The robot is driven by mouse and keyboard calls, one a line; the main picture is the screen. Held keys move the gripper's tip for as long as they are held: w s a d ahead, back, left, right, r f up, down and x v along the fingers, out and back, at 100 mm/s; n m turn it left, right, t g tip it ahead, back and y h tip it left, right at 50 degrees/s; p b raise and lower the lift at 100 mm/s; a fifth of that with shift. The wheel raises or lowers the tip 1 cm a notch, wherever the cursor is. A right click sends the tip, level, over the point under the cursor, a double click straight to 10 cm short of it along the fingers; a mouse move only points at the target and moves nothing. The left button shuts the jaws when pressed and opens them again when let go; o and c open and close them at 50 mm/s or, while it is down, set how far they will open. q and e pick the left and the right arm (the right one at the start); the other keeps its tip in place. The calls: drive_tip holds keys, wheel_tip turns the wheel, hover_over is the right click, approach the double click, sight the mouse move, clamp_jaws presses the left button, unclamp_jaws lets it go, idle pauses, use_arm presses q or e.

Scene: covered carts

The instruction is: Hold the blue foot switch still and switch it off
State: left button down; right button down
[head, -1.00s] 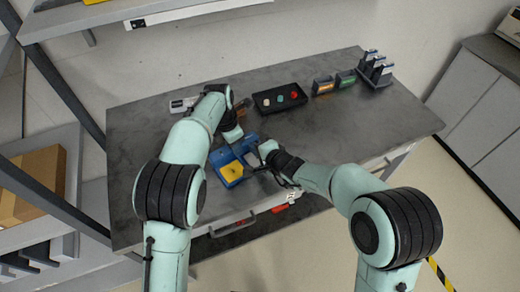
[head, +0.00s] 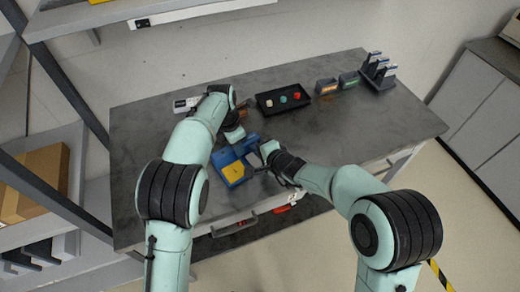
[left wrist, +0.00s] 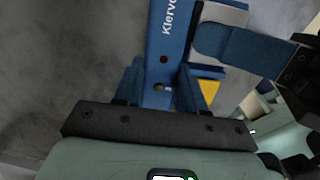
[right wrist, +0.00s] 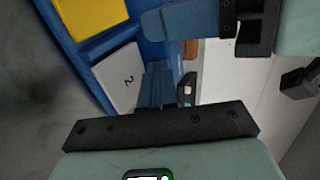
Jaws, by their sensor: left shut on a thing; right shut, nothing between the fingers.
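The blue foot switch (head: 223,157) lies near the front edge of the grey table. It has a yellow pedal (head: 233,172) and a pale grey pedal marked 2, which shows in the right wrist view (right wrist: 118,78). I cannot tell if either is lit. My right gripper (right wrist: 156,75) is shut and empty beside the grey pedal. Its fingertips overlap the pedal in the left wrist view; contact is unclear.
A black tray (head: 270,107) with several small coloured pieces stands farther back. Small boxes (head: 326,88) and a dark rack (head: 379,75) stand at the back right. A white device (head: 184,105) is behind my left arm. The table's right part is clear.

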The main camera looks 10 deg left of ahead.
use_arm(q)
drive_tip(key=shift+s+d, duration=0.15)
drive_tip(key=shift+d, duration=0.55)
use_arm(e)
drive_tip(key=shift+a, duration=0.55)
drive_tip(key=shift+w+d, duration=0.1)
drive_tip(key=shift+w+d+f, duration=0.1)
drive_tip(key=shift+w+d, duration=0.45)
drive_tip(key=shift+d, duration=0.4)
use_arm(q)
drive_tip(key=shift+a, duration=0.15)
use_arm(e)
drive_tip(key=s, duration=0.1)
drive_tip(key=s+d, duration=0.1)
drive_tip(key=s, duration=0.1)
drive_tip(key=s+d, duration=0.1)
drive_tip(key=shift+s+d+r, duration=0.1)
drive_tip(key=shift+s+r, duration=0.05)
drive_tip(key=shift+r, duration=0.2)
use_arm(q)
drive_tip(key=shift+a, duration=0.25)
use_arm(e)
drive_tip(key=a+v, duration=0.1)
drive_tip(key=v, duration=0.8)
drive_tip(key=shift+s, duration=0.35)
use_arm(q)
drive_tip(key=c, duration=0.6)
unclamp_jaws()
